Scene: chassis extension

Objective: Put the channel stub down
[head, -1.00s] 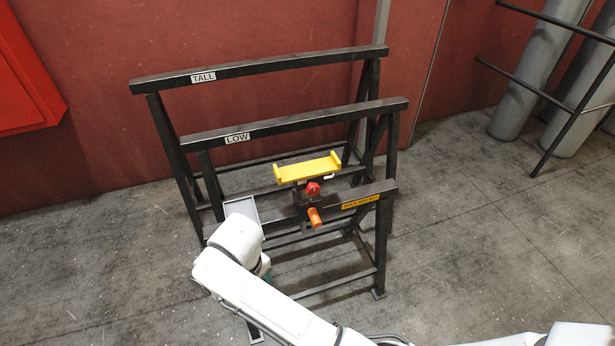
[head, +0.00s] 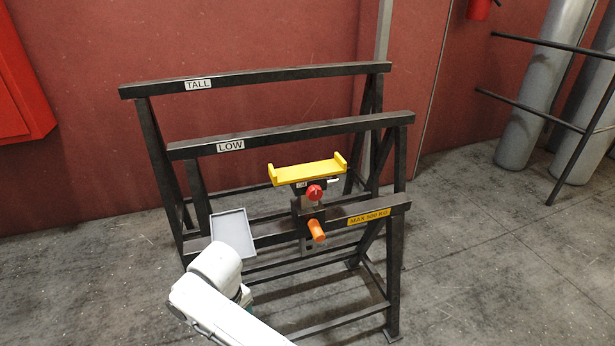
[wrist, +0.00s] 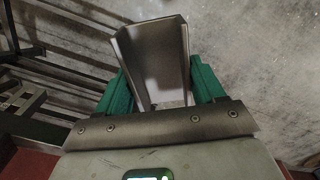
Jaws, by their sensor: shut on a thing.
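The channel stub (wrist: 153,55) is a grey metal U-shaped piece with two raised side walls. In the wrist view it sits between the green fingers of my gripper (wrist: 160,85), which is shut on it. Bare concrete floor shows beyond it there, and its far end stands clear of the fingers. In the head view my white arm comes in at the lower left and hides most of the gripper. I cannot make out the stub in that view.
Dark trestles labelled TALL (head: 255,77) and LOW (head: 290,134) stand behind a lower front rail (head: 375,208). A yellow cradle (head: 308,171) with a red knob (head: 314,192) and orange handle (head: 316,230) is on it. A grey tray (head: 232,215) is left of the handle.

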